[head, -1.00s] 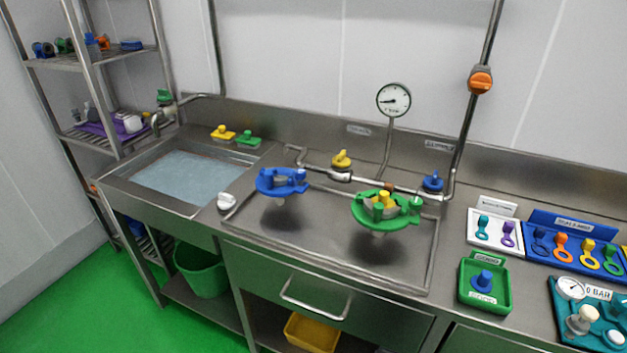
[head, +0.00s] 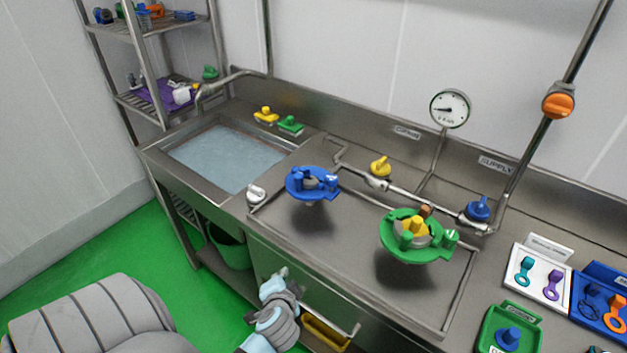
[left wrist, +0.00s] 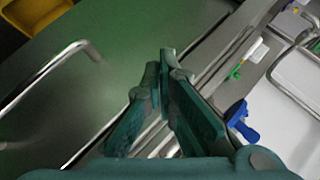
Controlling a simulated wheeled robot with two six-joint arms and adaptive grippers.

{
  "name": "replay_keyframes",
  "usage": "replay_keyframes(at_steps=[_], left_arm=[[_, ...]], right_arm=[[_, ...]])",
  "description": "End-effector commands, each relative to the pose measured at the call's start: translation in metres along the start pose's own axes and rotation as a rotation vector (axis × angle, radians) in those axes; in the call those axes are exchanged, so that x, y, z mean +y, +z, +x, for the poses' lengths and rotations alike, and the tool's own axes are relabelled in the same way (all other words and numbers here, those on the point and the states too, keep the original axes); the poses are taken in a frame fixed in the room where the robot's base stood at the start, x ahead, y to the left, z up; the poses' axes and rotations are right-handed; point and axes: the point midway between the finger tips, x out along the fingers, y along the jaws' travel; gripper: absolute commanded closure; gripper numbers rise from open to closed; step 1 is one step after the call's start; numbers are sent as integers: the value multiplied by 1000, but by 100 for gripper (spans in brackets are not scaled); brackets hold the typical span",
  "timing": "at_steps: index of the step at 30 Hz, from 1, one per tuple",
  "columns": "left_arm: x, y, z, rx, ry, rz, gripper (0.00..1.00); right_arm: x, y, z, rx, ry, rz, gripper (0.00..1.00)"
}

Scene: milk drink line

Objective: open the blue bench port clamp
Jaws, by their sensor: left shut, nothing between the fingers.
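The blue bench port clamp (head: 312,183) sits on the left part of the steel bench tray in the head view, a blue ring with upright knobs around a grey centre. I cannot tell how its latch stands. My left gripper (head: 276,281) is in front of the drawer, below the bench's front edge and apart from the clamp. In the left wrist view my left gripper's fingers (left wrist: 163,62) are together and empty. A blue part (left wrist: 242,122) at the right there appears to be the clamp, partly cut by a finger. My right gripper is not in view.
The green port clamp (head: 420,237) stands to the right on the same tray. A white knob (head: 256,194) is left of the blue clamp. The sink (head: 228,160) is further left. The drawer handle (left wrist: 40,78) projects near my left gripper.

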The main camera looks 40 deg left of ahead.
Motion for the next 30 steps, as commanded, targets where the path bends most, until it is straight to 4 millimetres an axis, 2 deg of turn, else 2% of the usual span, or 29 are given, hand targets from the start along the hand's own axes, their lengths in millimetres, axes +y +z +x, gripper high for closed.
replay_keyframes(at_steps=[1, 3, 6, 9, 12, 17, 24, 30], left_arm=[[-40, -21, -17, 28, -94, -3, 100], [-79, -52, -22, 85, -262, 77, 100], [-99, -93, -20, 172, -430, 257, 100], [-104, -126, -22, 239, -532, 410, 100], [-105, -147, -22, 278, -585, 504, 100], [-112, -157, -11, 286, -598, 526, 100], [-134, -175, 26, 284, -596, 523, 100], [-146, -186, 50, 283, -595, 522, 100]], right_arm=[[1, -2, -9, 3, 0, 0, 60], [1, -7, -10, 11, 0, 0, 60], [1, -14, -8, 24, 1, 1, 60], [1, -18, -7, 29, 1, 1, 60], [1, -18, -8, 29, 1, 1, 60], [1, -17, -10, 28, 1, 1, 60], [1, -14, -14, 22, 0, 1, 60], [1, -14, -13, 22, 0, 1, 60]])
